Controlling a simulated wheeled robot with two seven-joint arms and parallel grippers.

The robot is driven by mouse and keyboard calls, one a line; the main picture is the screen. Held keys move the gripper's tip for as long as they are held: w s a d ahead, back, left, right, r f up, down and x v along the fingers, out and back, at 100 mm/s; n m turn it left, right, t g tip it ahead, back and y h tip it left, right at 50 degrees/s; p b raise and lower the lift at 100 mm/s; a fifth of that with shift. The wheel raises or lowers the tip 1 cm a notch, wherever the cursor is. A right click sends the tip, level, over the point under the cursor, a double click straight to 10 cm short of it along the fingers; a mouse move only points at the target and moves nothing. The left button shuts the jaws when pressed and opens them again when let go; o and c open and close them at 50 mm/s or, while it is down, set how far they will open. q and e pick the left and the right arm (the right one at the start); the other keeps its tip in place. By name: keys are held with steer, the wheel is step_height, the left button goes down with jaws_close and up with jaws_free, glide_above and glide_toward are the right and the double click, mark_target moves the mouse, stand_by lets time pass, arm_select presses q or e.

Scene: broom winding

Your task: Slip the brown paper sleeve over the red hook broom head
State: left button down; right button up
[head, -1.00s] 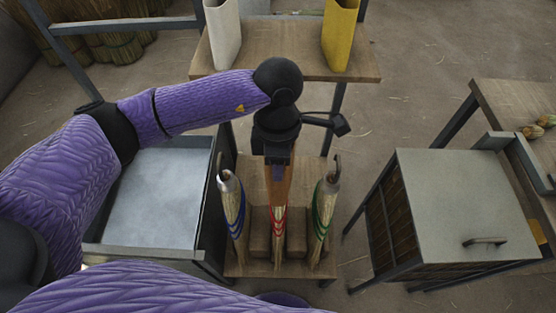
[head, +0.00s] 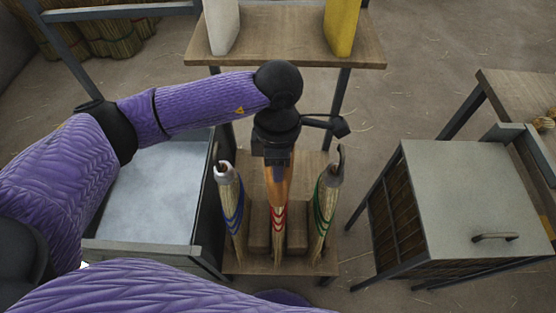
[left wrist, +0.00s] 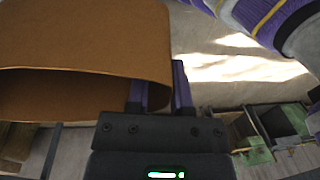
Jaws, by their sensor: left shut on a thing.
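The brown paper sleeve (head: 287,183) hangs below my left gripper (head: 277,158), above and over the upper part of the red-banded broom (head: 279,218) in the middle of the stand. The red bands show just under the sleeve; the hook of this broom is hidden. In the left wrist view the sleeve (left wrist: 85,45) fills the upper left with its dark open mouth turned toward the camera. There my left gripper's fingers (left wrist: 160,90) are at its right edge, shut on its wall. My right gripper is not in view.
A blue-banded broom (head: 231,203) and a green-banded broom (head: 326,205), both with upright hooks, stand close on either side. A metal-rimmed tray (head: 150,245) is left. A grey-topped cabinet (head: 465,190) is right. White and yellow containers (head: 342,25) stand behind.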

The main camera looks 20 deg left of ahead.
arm_select(q)
steer(key=shift+f+b, duration=1.2)
steer(key=shift+f, duration=0.4)
steer(key=shift+f+b, duration=0.55)
steer(key=shift+f, duration=0.25)
steer(key=shift+f, duration=0.1)
